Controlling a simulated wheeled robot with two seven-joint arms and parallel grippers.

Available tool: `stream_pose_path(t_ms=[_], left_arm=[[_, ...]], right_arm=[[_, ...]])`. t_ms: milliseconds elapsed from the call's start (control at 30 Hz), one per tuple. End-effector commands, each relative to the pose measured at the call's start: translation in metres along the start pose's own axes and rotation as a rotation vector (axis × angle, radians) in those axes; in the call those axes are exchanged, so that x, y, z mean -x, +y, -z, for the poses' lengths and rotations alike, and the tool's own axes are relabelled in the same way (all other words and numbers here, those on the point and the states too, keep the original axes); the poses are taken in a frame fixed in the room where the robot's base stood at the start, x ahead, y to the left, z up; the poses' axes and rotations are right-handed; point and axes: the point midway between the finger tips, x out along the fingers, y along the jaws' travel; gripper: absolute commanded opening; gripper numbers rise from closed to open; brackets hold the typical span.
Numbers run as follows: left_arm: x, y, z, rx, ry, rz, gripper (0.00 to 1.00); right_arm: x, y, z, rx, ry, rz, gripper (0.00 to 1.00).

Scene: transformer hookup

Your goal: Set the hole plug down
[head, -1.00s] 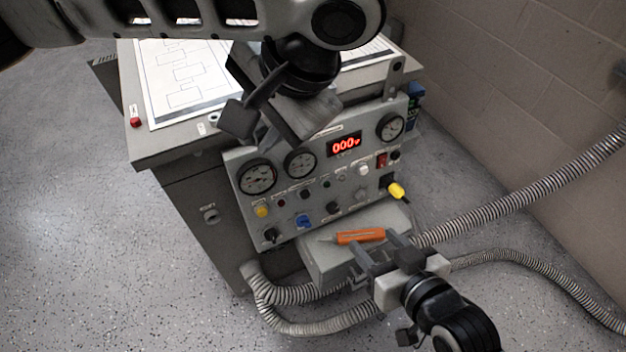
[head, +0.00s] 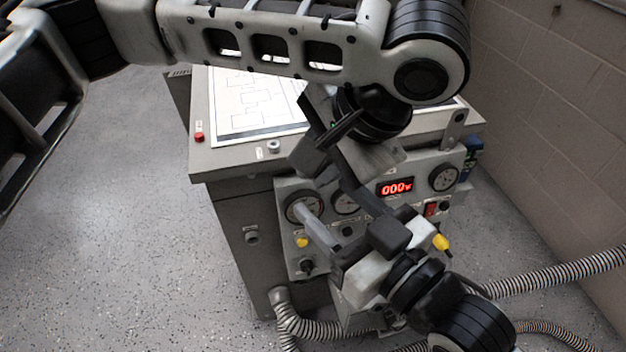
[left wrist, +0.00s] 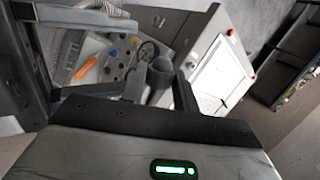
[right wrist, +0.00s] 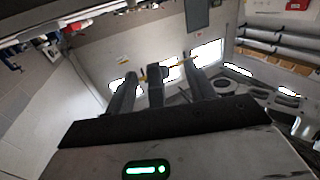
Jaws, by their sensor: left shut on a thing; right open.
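My left gripper (head: 316,148) hangs down over the front edge of the console top. In the left wrist view its fingers (left wrist: 160,82) are shut on a dark grey round piece, which looks like the hole plug (left wrist: 159,74). The plug cannot be made out clearly in the head view. My right gripper (head: 322,196) is open in front of the console's gauge panel, its fingers pointing up and left, just below the left gripper. In the right wrist view its fingers (right wrist: 162,80) are spread, with a dark shape between them that I cannot identify.
The grey console (head: 240,225) carries a paper diagram (head: 250,105), a red button (head: 199,137) and gauges. An orange-handled tool (left wrist: 86,69) lies on its lower ledge. Corrugated hoses (head: 560,272) run at right. A block wall (head: 545,110) stands close on the right. Floor at left is clear.

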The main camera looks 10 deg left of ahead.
Motion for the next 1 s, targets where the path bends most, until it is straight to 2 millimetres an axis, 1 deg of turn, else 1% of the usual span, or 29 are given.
stream_pose_path(t_ms=[33, 100, 200, 300, 467, 733, 767, 800, 867, 900, 933, 1000], left_arm=[[0.0, 0.0, 0.0, 0.0, 0.0, 0.0, 0.01], [0.0, 0.0, 0.0, 0.0, 0.0, 0.0, 0.01], [0.0, 0.0, 0.0, 0.0, 0.0, 0.0, 0.01], [0.0, 0.0, 0.0, 0.0, 0.0, 0.0, 0.01], [0.0, 0.0, 0.0, 0.0, 0.0, 0.0, 0.01], [0.0, 0.0, 0.0, 0.0, 0.0, 0.0, 0.01], [0.0, 0.0, 0.0, 0.0, 0.0, 0.0, 0.01], [0.0, 0.0, 0.0, 0.0, 0.0, 0.0, 0.01], [0.0, 0.0, 0.0, 0.0, 0.001, 0.0, 0.01], [0.0, 0.0, 0.0, 0.0, 0.001, 0.0, 0.01], [0.0, 0.0, 0.0, 0.001, 0.002, 0.0, 0.01], [0.001, 0.0, 0.001, 0.002, 0.004, 0.0, 0.01]], right_arm=[[-0.011, 0.001, 0.001, 0.0, 0.003, -0.002, 0.54], [-0.023, 0.001, 0.001, 0.001, 0.002, -0.001, 0.54], [-0.037, 0.001, 0.0, 0.001, 0.001, -0.001, 0.54], [-0.047, 0.001, 0.0, 0.001, 0.0, -0.002, 0.54], [-0.055, 0.001, -0.001, 0.0, -0.002, -0.001, 0.54], [-0.056, 0.001, -0.001, 0.001, -0.002, -0.001, 0.54], [-0.056, 0.001, -0.001, 0.001, -0.002, -0.001, 0.46], [-0.056, 0.001, -0.001, 0.001, -0.002, -0.001, 0.35], [-0.056, 0.0, -0.001, 0.0, -0.002, -0.001, 0.18], [-0.056, 0.0, -0.001, 0.0, -0.002, 0.0, 0.07], [-0.056, 0.0, -0.001, -0.001, -0.002, 0.001, 0.02], [-0.056, -0.001, -0.001, -0.002, -0.001, 0.003, 0.02]])
